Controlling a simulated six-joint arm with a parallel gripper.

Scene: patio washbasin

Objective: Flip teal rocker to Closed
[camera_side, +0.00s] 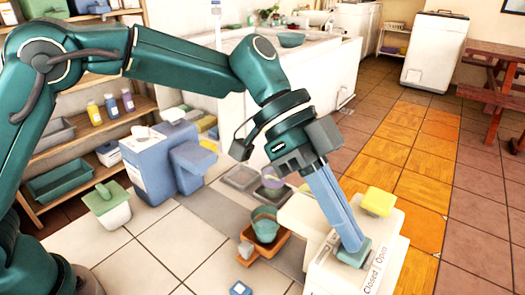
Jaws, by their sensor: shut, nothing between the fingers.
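The teal rocker (352,256) sits on top of a white box (322,258) at the lower right of the side view. The words "Closed" and "Open" (374,270) are printed along the box beside it, "Closed" nearer the camera and "Open" farther. My gripper (354,244) points down with its blue fingers shut and empty. The fingertips are at the rocker, over it or touching it; I cannot tell which. They hide part of the rocker, and I cannot tell which way it is tilted.
A yellow block (378,201) sits on the white box behind my fingers. An orange tray (264,243) with a teal pot (265,222) stands left of the box. A blue-grey container (160,165) and shelves are farther left.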

